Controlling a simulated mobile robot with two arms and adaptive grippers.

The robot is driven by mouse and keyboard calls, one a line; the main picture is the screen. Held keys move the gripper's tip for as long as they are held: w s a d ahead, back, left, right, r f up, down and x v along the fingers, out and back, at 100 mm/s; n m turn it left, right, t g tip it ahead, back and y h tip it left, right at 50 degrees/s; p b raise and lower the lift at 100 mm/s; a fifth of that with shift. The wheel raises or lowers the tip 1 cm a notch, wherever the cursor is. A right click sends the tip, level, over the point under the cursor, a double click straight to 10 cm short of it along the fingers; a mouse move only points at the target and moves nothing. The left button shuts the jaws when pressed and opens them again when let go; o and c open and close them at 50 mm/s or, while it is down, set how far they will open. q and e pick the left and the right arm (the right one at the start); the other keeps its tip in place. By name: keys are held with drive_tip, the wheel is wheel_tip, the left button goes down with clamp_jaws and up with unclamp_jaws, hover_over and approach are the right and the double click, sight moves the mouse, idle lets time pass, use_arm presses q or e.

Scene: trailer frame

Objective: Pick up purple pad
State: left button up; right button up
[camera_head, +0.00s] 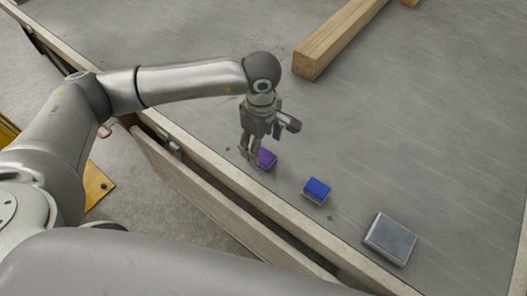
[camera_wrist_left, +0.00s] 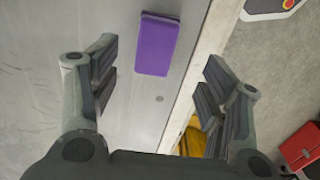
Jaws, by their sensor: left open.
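The purple pad (camera_head: 267,159) lies on the grey trailer bed near its wooden side edge, partly hidden by my left gripper in the head view. In the left wrist view the purple pad (camera_wrist_left: 158,44) lies flat, beyond the fingertips and between their lines. My left gripper (camera_head: 262,146) is above and beside the pad, pointing down. It also shows in the left wrist view (camera_wrist_left: 160,80), with its two fingers wide apart and nothing between them. My right gripper is not in view.
A blue pad (camera_head: 317,190) and a larger grey pad (camera_head: 390,239) lie farther along the same edge. A wooden beam (camera_head: 335,38) lies at the back. The wooden side rail (camera_head: 232,184) runs close by the purple pad. The bed's middle is clear.

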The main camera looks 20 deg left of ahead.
sight(262, 155)
use_arm(q)
wheel_tip(262, 155, down, 2)
drive_tip(key=shift+s, duration=0.15)
drive_tip(key=shift+f, duration=0.25)
drive_tip(key=f, duration=0.3)
drive_tip(key=f+p, duration=0.1)
drive_tip(key=shift+w+f, duration=0.2)
drive_tip(key=shift+w, duration=0.2)
drive_tip(key=shift+f, duration=0.35)
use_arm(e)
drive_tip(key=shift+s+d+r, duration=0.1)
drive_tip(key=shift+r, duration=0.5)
use_arm(q)
drive_tip(key=shift+c, duration=0.3)
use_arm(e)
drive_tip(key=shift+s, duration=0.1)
use_arm(q)
drive_tip(key=c, duration=1.1)
drive_tip(key=shift+o, duration=0.2)
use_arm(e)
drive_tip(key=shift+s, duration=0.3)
